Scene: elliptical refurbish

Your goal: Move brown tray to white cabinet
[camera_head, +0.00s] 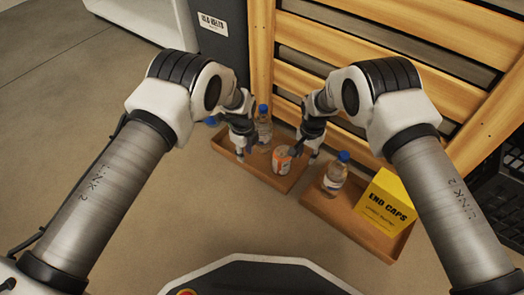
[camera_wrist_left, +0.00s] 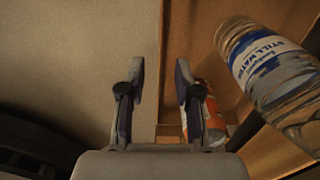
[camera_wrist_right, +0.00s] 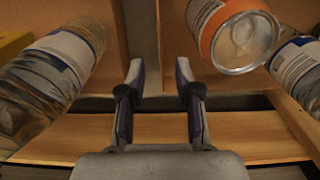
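A brown tray (camera_head: 262,170) lies on the floor in front of a wooden slatted crate, holding a water bottle (camera_head: 263,124) and an orange-and-white can (camera_head: 282,160). A second brown tray (camera_head: 340,213) beside it to the right holds a bottle (camera_head: 335,173) and a yellow END CAPS box (camera_head: 384,205). My left gripper (camera_head: 243,152) is over the left tray; its fingers (camera_wrist_left: 160,75) are apart near the tray wall (camera_wrist_left: 178,70). My right gripper (camera_head: 304,154) is at that tray's right end; its fingers (camera_wrist_right: 158,75) are apart over an edge between trays (camera_wrist_right: 140,35). A white cabinet (camera_head: 150,15) stands at the upper left.
The slatted wooden crate (camera_head: 390,25) stands close behind the trays. A dark grey bin labelled ICLD BELTS (camera_head: 220,40) is to its left. Black crates (camera_head: 500,190) are at the right edge. Bare floor (camera_head: 50,85) is open at the left.

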